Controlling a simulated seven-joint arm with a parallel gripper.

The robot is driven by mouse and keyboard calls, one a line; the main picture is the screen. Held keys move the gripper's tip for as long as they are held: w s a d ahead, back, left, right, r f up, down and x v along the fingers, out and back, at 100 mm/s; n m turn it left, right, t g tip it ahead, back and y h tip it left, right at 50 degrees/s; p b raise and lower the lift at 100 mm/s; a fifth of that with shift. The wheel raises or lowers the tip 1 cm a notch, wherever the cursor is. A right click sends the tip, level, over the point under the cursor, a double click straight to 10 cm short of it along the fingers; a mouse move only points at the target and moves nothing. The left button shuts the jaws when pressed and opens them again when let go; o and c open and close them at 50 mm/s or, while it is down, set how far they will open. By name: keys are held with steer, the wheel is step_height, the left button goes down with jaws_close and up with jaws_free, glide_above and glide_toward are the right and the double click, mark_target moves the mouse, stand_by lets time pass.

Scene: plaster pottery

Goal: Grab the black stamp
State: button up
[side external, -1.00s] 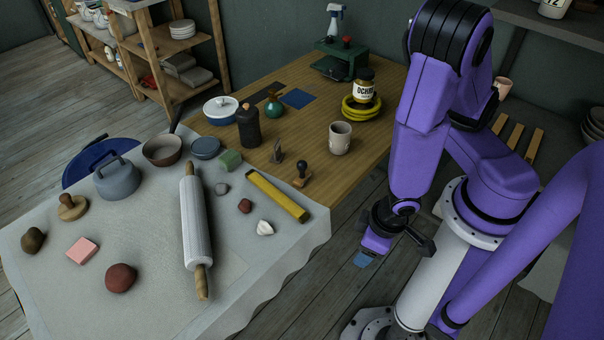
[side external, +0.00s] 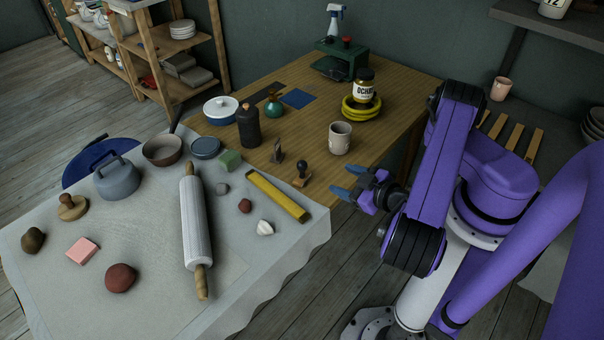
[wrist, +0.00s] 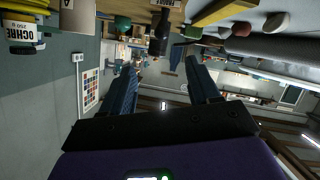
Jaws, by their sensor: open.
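The black stamp (side external: 302,172) has a round black knob on a small wooden base. It stands upright near the wooden table's front edge in the side view, right of the yellow bar. My gripper (side external: 347,181) is open and empty, its two blue fingers pointing left toward the stamp from beyond the table edge. A gap separates them. The wrist view is upside down and shows both fingers apart (wrist: 160,75). A dark shape hangs from the top between them; I cannot tell whether it is the stamp or the black canister.
A mug (side external: 340,138) stands behind the stamp on the wooden table (side external: 385,105). A small dark upright piece (side external: 277,151) and the yellow bar (side external: 277,196) are to its left. The black canister (side external: 249,126) and ochre jar (side external: 364,85) stand farther back.

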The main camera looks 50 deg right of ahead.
mark_target(305, 166)
steer(key=shift+x, duration=8.5)
steer(key=shift+a, duration=0.15)
steer(key=shift+c, duration=0.2)
steer(key=c, duration=1)
